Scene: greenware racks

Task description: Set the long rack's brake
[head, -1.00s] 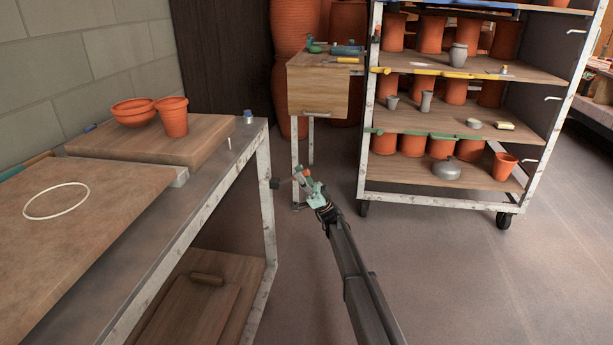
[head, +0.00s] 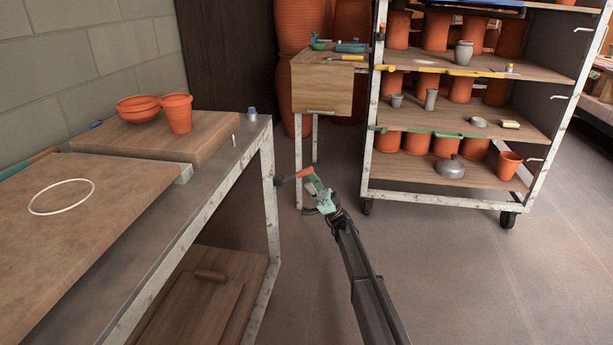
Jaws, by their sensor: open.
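A short orange-red bar (head: 301,173) with a dark end (head: 279,180) shows beside the right front leg of the long grey metal bench frame (head: 270,200) on the left. It looks like a lever; I cannot tell for sure whether it is fixed to that leg or which way it is set. My gripper (head: 309,190), with teal fingers, is open at the bar's right end. One finger overlaps the bar's end in the picture; I cannot tell whether they touch.
A wheeled rack (head: 365,150) with pots stands at the back right. A small wooden cabinet (head: 322,90) stands behind my gripper. Boards and two terracotta pots (head: 177,113) lie on the bench. The floor (head: 470,270) at the right is clear.

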